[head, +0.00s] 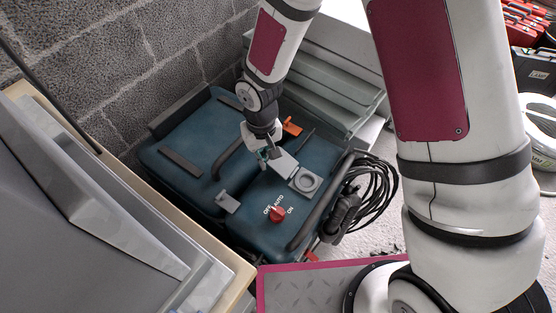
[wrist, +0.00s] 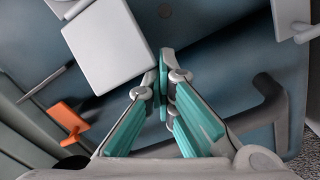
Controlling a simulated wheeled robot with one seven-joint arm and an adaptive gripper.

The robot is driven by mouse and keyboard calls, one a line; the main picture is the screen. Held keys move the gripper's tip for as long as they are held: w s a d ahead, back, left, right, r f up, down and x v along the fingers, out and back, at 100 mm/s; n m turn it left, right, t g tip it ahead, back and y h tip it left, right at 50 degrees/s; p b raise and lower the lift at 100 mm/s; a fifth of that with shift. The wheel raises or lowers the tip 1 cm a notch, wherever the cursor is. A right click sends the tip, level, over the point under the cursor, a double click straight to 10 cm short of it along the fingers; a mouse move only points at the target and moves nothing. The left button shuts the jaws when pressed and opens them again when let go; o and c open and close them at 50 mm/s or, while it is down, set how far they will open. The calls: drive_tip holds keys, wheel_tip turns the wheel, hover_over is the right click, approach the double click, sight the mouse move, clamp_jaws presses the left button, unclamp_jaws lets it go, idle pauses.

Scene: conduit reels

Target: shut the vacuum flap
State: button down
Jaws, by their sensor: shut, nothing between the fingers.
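The vacuum (head: 185,140) is a dark teal box with a red knob (head: 278,214) marked OFF, AUTO and ON. Its flap (head: 284,164) is a pale grey square plate, standing open beside a grey round socket (head: 305,181) that lies uncovered. In the wrist view the flap (wrist: 108,45) fills the upper left. My gripper (head: 264,157) is shut and empty, just left of the flap. In the wrist view the closed fingertips (wrist: 167,62) are close to the flap's edge; I cannot tell whether they touch it.
An orange latch (head: 291,127) is behind the flap, and a black handle (head: 228,155) is left of my gripper. A coiled black cable (head: 375,195) hangs at the vacuum's right side. A block wall (head: 90,70) stands behind, and a grey bin (head: 80,210) is at the left.

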sight(297, 186)
drive_tip(key=shift+s+d+f+b, duration=0.1)
drive_tip(key=shift+s+d+b, duration=0.05)
drive_tip(key=shift+s+d, duration=1.1)
drive_tip(key=shift+s+d+f+b, duration=0.15)
drive_tip(key=shift+s+d, duration=0.8)
drive_tip(key=shift+d, duration=0.6)
drive_tip(key=shift+s+d+b, duration=0.15)
drive_tip(key=shift+s+d, duration=0.95)
drive_tip(key=shift+d, duration=0.3)
drive_tip(key=shift+w+a+r+p, duration=0.15)
drive_tip(key=shift+r+p, duration=0.6)
drive_tip(key=shift+r, duration=0.15)
drive_tip(key=shift+w+a+r+p, duration=0.1)
drive_tip(key=shift+r+p, duration=0.6)
drive_tip(key=shift+r, duration=0.15)
drive_tip(key=shift+w+a+r+p, duration=0.15)
drive_tip(key=shift+r+p, duration=0.6)
drive_tip(key=shift+r, duration=0.15)
drive_tip(key=r+p, duration=0.1)
drive_tip(key=a+r+p, duration=0.1)
drive_tip(key=r+p, duration=0.1)
drive_tip(key=r, duration=0.1)
drive_tip(key=shift+w+a, duration=0.15)
drive_tip(key=shift+w, duration=0.25)
